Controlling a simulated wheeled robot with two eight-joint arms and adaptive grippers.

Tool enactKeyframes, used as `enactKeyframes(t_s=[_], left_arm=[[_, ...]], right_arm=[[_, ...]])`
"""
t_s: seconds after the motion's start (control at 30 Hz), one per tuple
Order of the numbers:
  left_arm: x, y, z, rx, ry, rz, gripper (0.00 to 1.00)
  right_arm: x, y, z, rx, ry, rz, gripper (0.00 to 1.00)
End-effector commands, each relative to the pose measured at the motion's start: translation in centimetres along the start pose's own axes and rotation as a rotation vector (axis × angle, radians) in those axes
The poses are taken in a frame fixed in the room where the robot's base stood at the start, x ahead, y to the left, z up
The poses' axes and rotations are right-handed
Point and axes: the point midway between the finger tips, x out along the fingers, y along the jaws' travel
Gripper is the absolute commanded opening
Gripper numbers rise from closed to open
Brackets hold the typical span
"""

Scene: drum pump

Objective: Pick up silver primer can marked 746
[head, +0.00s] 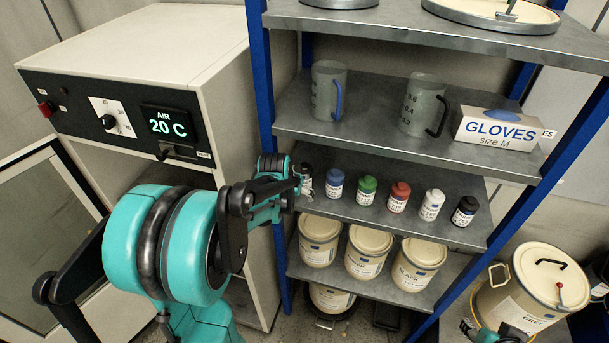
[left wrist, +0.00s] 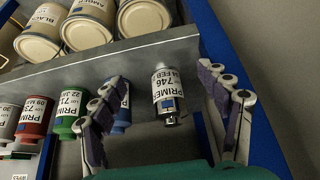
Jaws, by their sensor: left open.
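The silver primer can marked 746 (left wrist: 167,92) stands on the middle shelf, at the left end of a row of bottles. In the left wrist view it is between the two spread fingers of my left gripper (left wrist: 163,88), with a gap on both sides. In the head view my left gripper (head: 287,187) is at the shelf's left end, and the can (head: 306,184) is partly hidden by it. My left gripper is open. A small part of my right gripper (head: 492,335) shows at the bottom right edge; its fingers are not clear.
Blue (head: 335,184), green (head: 366,190), red (head: 398,197), white and black bottles stand to the right of the can. Cream tins (head: 368,252) fill the shelf below. The blue rack post (head: 262,75) is close on the left. Jugs and a glove box (head: 500,130) sit above.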

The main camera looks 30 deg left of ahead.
Motion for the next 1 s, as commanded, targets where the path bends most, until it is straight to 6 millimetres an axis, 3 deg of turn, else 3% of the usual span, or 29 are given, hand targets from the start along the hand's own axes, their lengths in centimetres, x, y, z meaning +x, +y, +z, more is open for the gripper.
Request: enactKeyframes(t_s=[0.2,0.33,0.57,0.8,1.0], left_arm=[[2.4,0.0,-4.3,0.001,0.0,0.0,0.76],[3.2,0.1,-5.7,0.001,0.0,0.0,0.76],[4.1,0.1,-7.3,0.001,0.0,0.0,0.76],[8.4,0.1,-7.1,0.001,0.0,0.0,0.76],[9.2,0.0,-7.2,0.001,0.001,0.0,0.76]], right_arm=[[0.1,0.0,0.0,0.0,0.0,0.0,0.4],[0.0,0.0,0.0,0.0,0.0,0.0,0.4],[-0.1,0.0,-0.1,0.0,0.0,0.0,0.4],[2.1,0.0,1.5,0.0,0.0,0.0,0.4],[2.3,0.0,1.6,0.0,0.0,0.0,0.4]])
